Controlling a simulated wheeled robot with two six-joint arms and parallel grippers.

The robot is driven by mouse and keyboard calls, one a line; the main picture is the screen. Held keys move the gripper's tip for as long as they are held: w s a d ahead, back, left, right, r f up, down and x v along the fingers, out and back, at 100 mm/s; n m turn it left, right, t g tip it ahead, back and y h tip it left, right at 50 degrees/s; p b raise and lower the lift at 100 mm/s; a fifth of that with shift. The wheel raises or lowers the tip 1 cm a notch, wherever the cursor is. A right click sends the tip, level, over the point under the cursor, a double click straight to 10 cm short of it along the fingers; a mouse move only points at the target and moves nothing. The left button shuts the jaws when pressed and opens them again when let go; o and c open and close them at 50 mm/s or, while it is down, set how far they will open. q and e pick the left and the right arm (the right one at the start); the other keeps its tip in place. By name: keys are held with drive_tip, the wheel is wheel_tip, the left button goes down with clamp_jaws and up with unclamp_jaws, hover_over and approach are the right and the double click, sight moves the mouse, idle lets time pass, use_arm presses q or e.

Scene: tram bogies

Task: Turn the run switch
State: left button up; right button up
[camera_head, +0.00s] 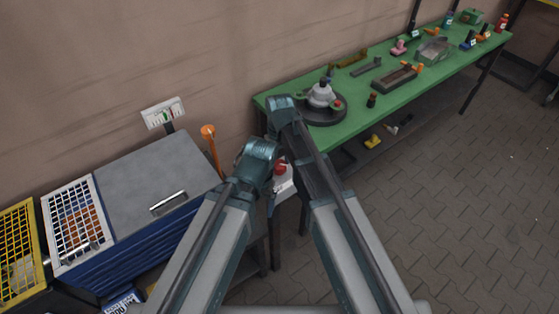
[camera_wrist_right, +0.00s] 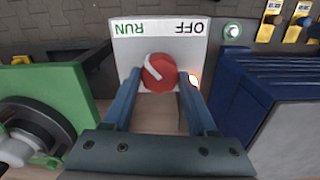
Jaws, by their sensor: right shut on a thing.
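The run switch is a red round knob (camera_wrist_right: 159,73) with a white pointer line, on a white plate (camera_wrist_right: 183,45) marked RUN and OFF, upside down in the right wrist view. The line slants toward the upper left there, on the RUN side. In the head view the red knob (camera_head: 281,169) shows on a white box (camera_head: 284,184), partly hidden by my arms. My right gripper (camera_wrist_right: 160,80) has its fingers on both sides of the knob and is shut on it. My left arm ends at its wrist (camera_head: 259,152) beside the box; its fingers cannot be made out.
A blue cabinet (camera_head: 130,248) with a grey top stands left of the switch. A green table (camera_head: 337,133) with several parts stands to the right. A small lamp (camera_wrist_right: 194,77) glows beside the right finger. Open paved floor (camera_head: 450,200) lies at the right.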

sight(279, 164)
idle(0.4)
drive_tip(key=o, duration=1.4)
drive_tip(key=shift+c, duration=0.2)
drive_tip(key=shift+r, duration=0.1)
wheel_tip(279, 164, up, 14)
drive_tip(key=p, duration=1.3)
drive_tip(key=shift+f+p, duration=0.2)
drive_tip(key=shift+p, duration=0.2)
drive_tip(key=shift+f, duration=0.15)
wheel_tip(279, 164, down, 13)
drive_tip(key=b, duration=1.3)
